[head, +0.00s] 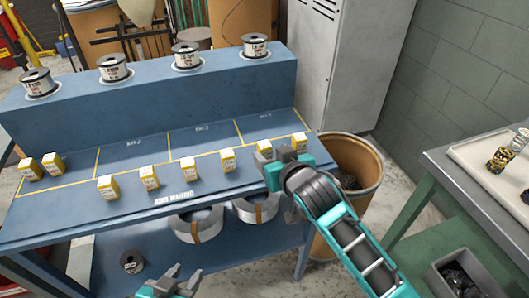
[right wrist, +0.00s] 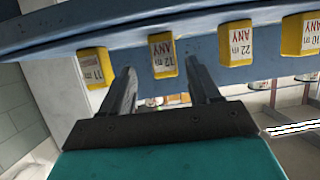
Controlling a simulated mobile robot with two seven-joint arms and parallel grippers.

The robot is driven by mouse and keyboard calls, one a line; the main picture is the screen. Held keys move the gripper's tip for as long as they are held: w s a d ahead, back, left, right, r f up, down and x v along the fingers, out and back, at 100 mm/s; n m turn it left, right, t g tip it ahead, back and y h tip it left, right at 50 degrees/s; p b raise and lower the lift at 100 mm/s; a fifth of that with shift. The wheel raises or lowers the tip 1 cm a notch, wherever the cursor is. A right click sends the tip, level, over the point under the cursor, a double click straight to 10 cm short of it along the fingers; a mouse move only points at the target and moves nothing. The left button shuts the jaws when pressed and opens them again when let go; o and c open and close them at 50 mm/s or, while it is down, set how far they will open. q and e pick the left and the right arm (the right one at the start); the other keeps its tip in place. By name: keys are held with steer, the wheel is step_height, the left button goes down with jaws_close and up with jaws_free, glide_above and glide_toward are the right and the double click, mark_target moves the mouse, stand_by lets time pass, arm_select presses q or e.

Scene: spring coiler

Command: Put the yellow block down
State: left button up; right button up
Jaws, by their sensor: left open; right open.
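Several yellow blocks with white labels stand on the blue bench (head: 150,205). My right gripper (head: 284,156) is at the bench's right end, close to two of them, one left of it (head: 265,149) and one right of it (head: 299,142). In the right wrist view that gripper (right wrist: 165,85) is open and empty. A yellow block labelled "12 m ANY" (right wrist: 163,56) stands beyond its fingertips, roughly between them, with a visible gap. A block labelled "11 m" (right wrist: 95,67) is to its left. My left gripper (head: 178,280) is open and empty, low in front of the bench.
Wire spools (head: 113,67) stand on the bench's raised back shelf. Large coils (head: 197,223) lie on the lower shelf. A brown drum (head: 352,165) is right of the bench. A green table with a white tray (head: 470,150) is far right.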

mark_target(267, 152)
steer(key=x, duration=0.3)
steer(key=shift+w+a+b, duration=0.2)
steer(key=shift+a+b, duration=0.2)
steer(key=shift+w+a+f, duration=0.2)
steer(key=shift+w+f, duration=0.05)
steer(key=shift+w, duration=0.25)
arm_select(q)
steer(key=shift+w+d+f, duration=0.1)
steer(key=shift+w+f, duration=0.1)
steer(key=shift+f, duration=0.05)
arm_select(e)
steer(key=c, duration=1.1)
steer(key=shift+c, duration=0.2)
step_height(267, 152, up, 19)
steer(key=p, duration=0.4)
arm_select(q)
steer(key=r, duration=0.2)
steer(key=a, duration=0.1)
steer(key=shift+s+r, duration=0.25)
steer(key=shift+r, duration=0.15)
arm_select(e)
steer(key=s+d+f+m+h, duration=0.2)
steer(key=s+d+f, duration=0.1)
steer(key=s+d, duration=0.4)
steer(key=s+d+f+m+t+h, duration=0.1)
steer(key=s+d+f, duration=0.3)
steer(key=s+d, duration=0.4)
steer(key=d+m+h, duration=0.1)
steer(key=d, duration=0.3)
steer(key=shift+h, duration=0.4)
